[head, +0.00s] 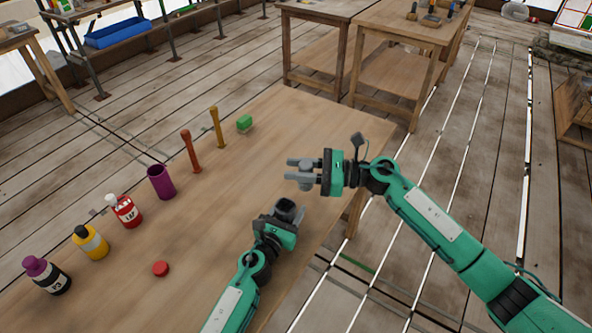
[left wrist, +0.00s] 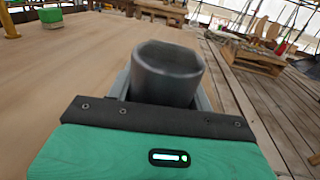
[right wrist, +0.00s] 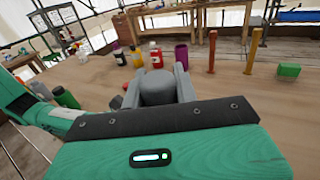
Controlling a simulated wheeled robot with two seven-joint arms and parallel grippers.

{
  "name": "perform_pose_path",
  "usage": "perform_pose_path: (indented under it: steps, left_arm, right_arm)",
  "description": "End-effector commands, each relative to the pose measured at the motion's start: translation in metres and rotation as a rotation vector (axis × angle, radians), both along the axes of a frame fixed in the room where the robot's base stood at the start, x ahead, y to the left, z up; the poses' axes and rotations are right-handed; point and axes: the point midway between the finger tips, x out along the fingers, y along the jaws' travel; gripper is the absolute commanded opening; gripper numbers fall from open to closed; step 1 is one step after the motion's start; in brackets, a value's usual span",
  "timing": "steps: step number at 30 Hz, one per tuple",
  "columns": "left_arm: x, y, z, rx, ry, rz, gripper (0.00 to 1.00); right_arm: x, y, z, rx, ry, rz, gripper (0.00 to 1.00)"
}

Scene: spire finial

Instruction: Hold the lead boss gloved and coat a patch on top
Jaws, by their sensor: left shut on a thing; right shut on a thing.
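My left gripper (head: 286,208) is shut on a dark grey, rounded, cup-like piece (left wrist: 168,72). It holds the piece near the table's right edge, and the piece's broad end faces up. My right gripper (head: 303,176) is shut on a lighter grey rounded block (right wrist: 157,88), beyond and slightly right of the left gripper. I cannot tell for certain which piece is the lead boss. A red bottle (head: 124,211), a yellow bottle with a black cap (head: 91,242) and a dark bottle with a purple cap (head: 47,275) stand at the left.
A red disc (head: 160,268) lies on the wooden table (head: 215,230). A purple cup (head: 161,183), a red stick (head: 191,151), a yellow stick (head: 217,128) and a green block (head: 244,123) line the far side. Another workbench (head: 380,45) stands beyond.

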Motion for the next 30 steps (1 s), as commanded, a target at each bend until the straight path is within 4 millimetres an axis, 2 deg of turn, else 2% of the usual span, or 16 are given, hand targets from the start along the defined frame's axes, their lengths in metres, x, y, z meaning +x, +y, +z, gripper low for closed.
perform_pose_path:
  steps: [7, 8, 11, 22, 26, 30]
  left_arm:
    - [0.000, 0.000, 0.000, 0.000, 0.000, 0.000, 0.26]
    - [0.000, 0.000, 0.000, 0.000, 0.000, 0.000, 0.58]
    - [0.000, 0.000, 0.000, 0.000, 0.000, 0.000, 0.77]
    - [-0.004, 0.002, -0.001, 0.001, 0.000, 0.000, 0.77]
    - [-0.019, 0.010, -0.001, 0.003, 0.001, 0.000, 0.77]
    - [-0.044, 0.023, -0.001, 0.002, 0.001, 0.001, 0.77]
  right_arm:
    - [0.000, 0.000, 0.000, 0.000, 0.000, 0.000, 0.07]
    - [0.000, 0.000, 0.000, 0.000, 0.000, 0.000, 0.07]
    - [0.000, 0.000, 0.000, 0.000, 0.000, 0.000, 0.07]
    - [0.000, 0.000, 0.000, 0.000, 0.000, 0.000, 0.07]
    - [0.000, 0.000, 0.000, 0.000, 0.000, 0.000, 0.07]
    - [0.000, 0.000, 0.000, 0.000, 0.000, 0.000, 0.07]
